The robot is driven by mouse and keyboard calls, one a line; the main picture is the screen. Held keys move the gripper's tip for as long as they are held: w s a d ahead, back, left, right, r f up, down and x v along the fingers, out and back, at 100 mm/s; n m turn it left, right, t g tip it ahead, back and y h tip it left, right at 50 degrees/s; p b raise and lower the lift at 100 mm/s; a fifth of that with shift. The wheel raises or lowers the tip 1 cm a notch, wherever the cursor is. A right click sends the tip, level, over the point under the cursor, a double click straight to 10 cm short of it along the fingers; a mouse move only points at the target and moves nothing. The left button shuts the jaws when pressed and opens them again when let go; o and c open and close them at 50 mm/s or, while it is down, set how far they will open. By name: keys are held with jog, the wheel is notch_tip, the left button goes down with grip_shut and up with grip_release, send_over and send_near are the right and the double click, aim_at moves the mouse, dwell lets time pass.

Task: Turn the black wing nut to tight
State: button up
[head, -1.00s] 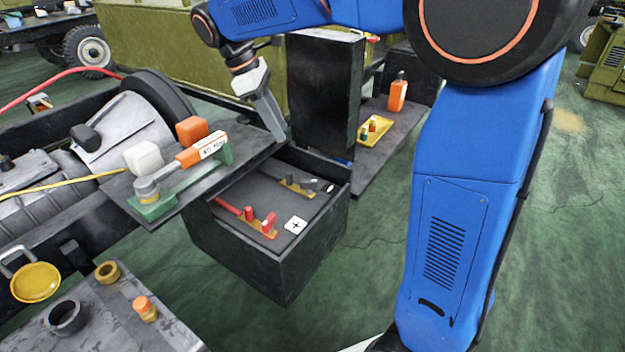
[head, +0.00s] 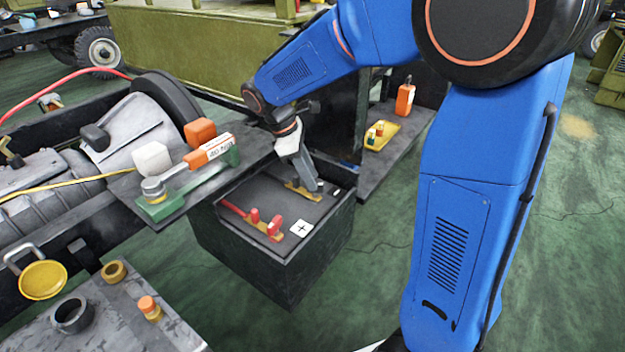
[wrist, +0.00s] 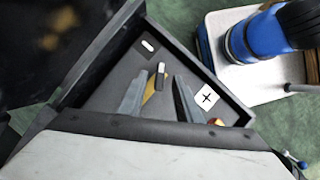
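The black wing nut (wrist: 161,70) shows in the wrist view as a small dark piece with a pale top, by the brass clamp (wrist: 150,90) near the minus label (wrist: 148,46). In the head view the brass clamp (head: 297,191) lies in the open black box, and my gripper hides the nut. My gripper (head: 313,188) points down into the box there. In the wrist view my gripper (wrist: 161,80) is open, its fingers apart on either side of the clamp and nut. I cannot tell whether either finger touches the nut.
A red cable with red knobs (head: 268,224) lies beside the plus label (head: 301,229) in the box (head: 262,268). A shelf with an orange-handled tool (head: 207,151) overhangs the box's left side. A black panel stands behind. Open floor lies to the right.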

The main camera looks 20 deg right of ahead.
jog(key=shift+x, duration=0.95)
grip_shut()
jog(key=shift+m, duration=0.3)
jog(key=m+g, duration=0.1)
jog(key=m, duration=0.1)
jog(key=m+y, duration=0.1)
jog(key=m, duration=0.2)
jog(key=shift+w+d+g, duration=0.15)
jog(key=shift+w+g, duration=0.1)
jog(key=shift+g, duration=0.15)
jog(key=m+y, duration=0.1)
jog(key=m, duration=0.2)
jog(key=m+g+y, duration=0.1)
jog(key=m, duration=0.2)
jog(key=shift+d, duration=0.15)
jog(key=shift+y, duration=0.3)
